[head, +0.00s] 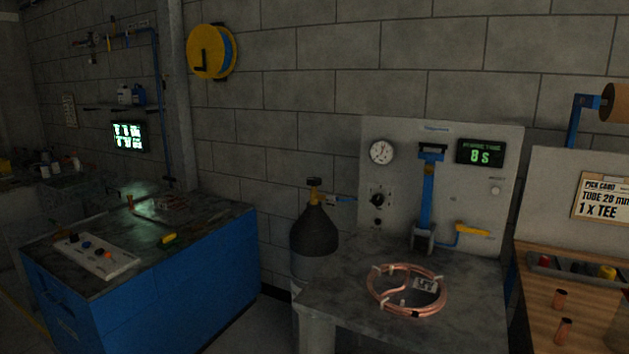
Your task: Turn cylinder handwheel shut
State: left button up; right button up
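A gas cylinder (313,232) with a dark shoulder and paler body stands on the floor between the blue bench and the grey table. Its yellowish valve top with the handwheel (314,184) sits at the top, close to the wall; the picture is too dark and small to tell how far it is turned. A blue fitting (343,198) leads from the valve toward the panel on the right. Neither of my grippers shows in the head view.
A grey table (340,280) holds a copper tube coil (407,290) in front of the purge panel (480,205), which has a gauge (382,152) and a display (480,152) reading 8 s. A blue bench (180,285) stands left. A wooden bench (543,285) is right.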

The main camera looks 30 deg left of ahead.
aim_at(313, 181)
jog(key=i+j+z, duration=0.2)
jog(key=i+j, duration=0.15)
jog(key=j, duration=0.3)
jog(key=i+j+z, duration=0.1)
jog(key=j, duration=0.2)
jog(key=i+j, duration=0.2)
jog(key=j, duration=0.15)
jog(key=z, duration=0.05)
